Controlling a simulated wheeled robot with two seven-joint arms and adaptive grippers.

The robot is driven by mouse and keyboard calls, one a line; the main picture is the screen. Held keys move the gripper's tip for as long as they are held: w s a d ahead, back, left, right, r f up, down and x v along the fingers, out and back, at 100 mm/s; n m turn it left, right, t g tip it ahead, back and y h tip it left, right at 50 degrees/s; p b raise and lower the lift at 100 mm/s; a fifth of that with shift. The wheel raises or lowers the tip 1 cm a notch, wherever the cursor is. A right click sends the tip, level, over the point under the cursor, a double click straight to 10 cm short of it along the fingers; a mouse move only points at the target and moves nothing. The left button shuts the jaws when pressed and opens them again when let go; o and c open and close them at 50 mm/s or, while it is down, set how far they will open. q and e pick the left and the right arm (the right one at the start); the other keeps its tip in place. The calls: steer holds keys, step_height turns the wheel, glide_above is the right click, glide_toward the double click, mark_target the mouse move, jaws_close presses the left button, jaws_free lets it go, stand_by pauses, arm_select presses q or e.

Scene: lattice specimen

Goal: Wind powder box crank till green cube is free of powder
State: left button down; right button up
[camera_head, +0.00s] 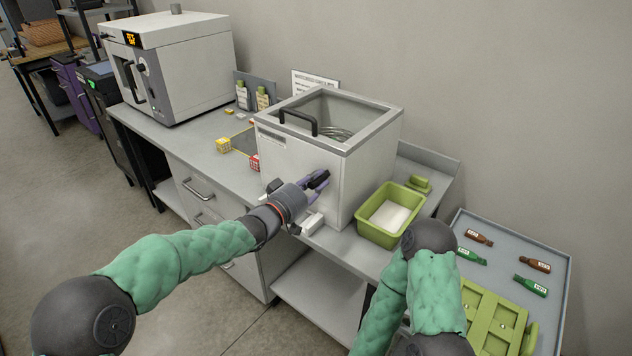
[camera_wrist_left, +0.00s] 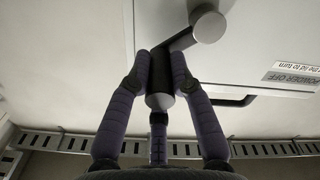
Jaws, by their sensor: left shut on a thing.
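The powder box (camera_head: 290,160) is a white cabinet with a glass-topped lid and a black lid handle (camera_head: 299,120). The lid looks closed. Through the glass I see pale coiled shapes; I cannot make out a green cube. The crank (camera_head: 318,181) is on the box's front face. In the left wrist view the crank arm (camera_wrist_left: 182,40) runs from a round grey hub (camera_wrist_left: 208,27) to its dark grip (camera_wrist_left: 160,78). My left gripper (camera_head: 312,184) is shut around that grip; its purple fingers also show in the left wrist view (camera_wrist_left: 160,85). My right gripper is not in view.
A green tub (camera_head: 363,229) with white powder stands right of the box. A yellow cube (camera_head: 222,145) and a red-patterned cube (camera_head: 254,162) lie left of it. A white oven (camera_head: 190,75) stands farther left. A grey tray (camera_head: 556,290) with small bottles is at right.

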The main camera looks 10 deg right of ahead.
arm_select(q)
steer(key=c, duration=1.1)
jaws_free()
steer(key=shift+a, duration=0.1)
steer(key=v, duration=1.1)
steer(key=shift+s+a, duration=0.3)
